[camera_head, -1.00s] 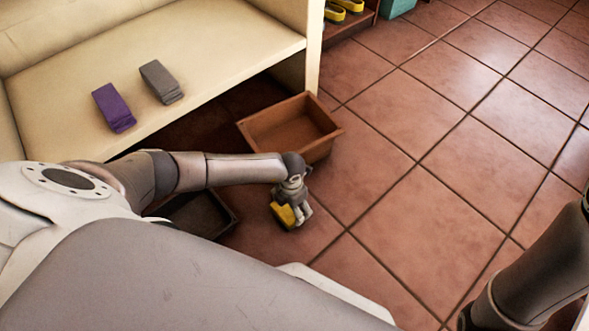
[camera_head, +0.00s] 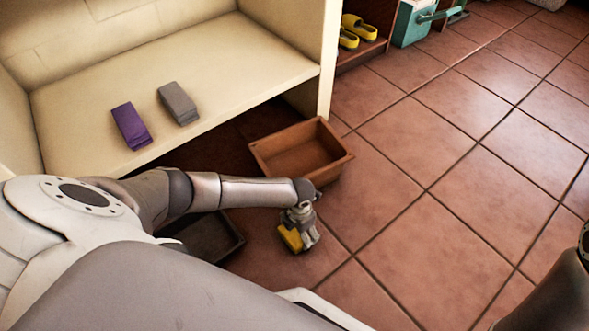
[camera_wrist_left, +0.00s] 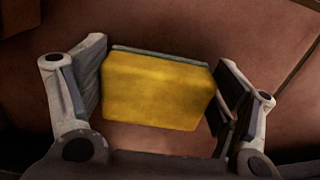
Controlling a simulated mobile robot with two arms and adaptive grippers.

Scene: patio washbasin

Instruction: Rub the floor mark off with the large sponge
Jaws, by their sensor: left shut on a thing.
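My left gripper (camera_head: 303,229) is low over the tiled floor, just in front of the brown box, and is shut on the yellow sponge (camera_head: 289,239). In the left wrist view the sponge (camera_wrist_left: 158,90) sits between both fingers of the gripper (camera_wrist_left: 160,95), with a thin greenish-grey layer along its far edge. I cannot tell whether the sponge touches the floor. I see no floor mark; it may be hidden under the sponge or arm. My right gripper is not in view; only part of my right arm shows at the right edge.
An empty brown box (camera_head: 338,163) stands on the floor behind the gripper, and a dark tray (camera_head: 229,245) is partly under my arm. A purple block (camera_head: 130,125) and a grey block (camera_head: 178,103) lie on the cream shelf (camera_head: 235,65). Yellow shoes (camera_head: 362,29) are at the back. The right floor is clear.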

